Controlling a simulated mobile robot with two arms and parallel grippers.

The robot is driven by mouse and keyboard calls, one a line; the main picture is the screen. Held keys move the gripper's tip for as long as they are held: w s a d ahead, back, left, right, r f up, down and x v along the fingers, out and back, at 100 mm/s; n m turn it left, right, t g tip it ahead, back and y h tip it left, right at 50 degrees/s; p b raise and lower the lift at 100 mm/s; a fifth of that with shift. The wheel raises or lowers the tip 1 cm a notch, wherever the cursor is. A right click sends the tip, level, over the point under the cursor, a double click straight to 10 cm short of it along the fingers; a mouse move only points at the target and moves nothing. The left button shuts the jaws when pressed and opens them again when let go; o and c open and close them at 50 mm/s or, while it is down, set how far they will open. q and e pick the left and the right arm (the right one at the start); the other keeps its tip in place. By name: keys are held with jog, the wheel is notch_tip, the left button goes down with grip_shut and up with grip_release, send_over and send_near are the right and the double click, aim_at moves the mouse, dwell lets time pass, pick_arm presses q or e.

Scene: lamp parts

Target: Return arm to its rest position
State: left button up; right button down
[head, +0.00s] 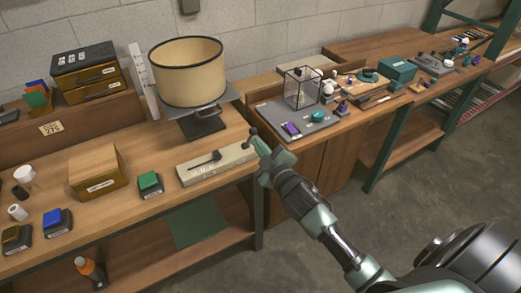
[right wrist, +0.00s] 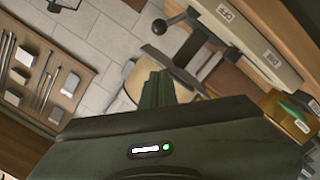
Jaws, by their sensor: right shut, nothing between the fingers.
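My right arm reaches in from the lower right in the head view. Its green gripper (head: 261,148) is over the table's right end, beside the pale strip (head: 232,166) that carries a black knobbed lever (head: 206,160). Its fingers are shut and empty; they also show in the right wrist view (right wrist: 155,88). The lamp (head: 188,72), with a beige, dark-rimmed drum shade, stands upright behind the strip. A dark base (head: 202,124) shows below the shade. My left gripper is not in view.
A wooden box (head: 97,170), a green block (head: 149,184) and a blue block (head: 58,221) stand on the table at left. A grey mat (head: 268,112) with a clear case (head: 301,88) lies right of the lamp. Open concrete floor is at right.

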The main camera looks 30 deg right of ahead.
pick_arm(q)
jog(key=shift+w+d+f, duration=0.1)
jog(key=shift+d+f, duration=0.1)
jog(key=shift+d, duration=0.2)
pick_arm(e)
jog(key=shift+s+a+r, duration=0.1)
jog(key=shift+s+a, duration=0.05)
jog(key=shift+s, duration=0.3)
jog(key=shift+s+a+r, duration=0.1)
jog(key=shift+s, duration=0.35)
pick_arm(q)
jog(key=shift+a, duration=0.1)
pick_arm(e)
jog(key=shift+a, duration=0.1)
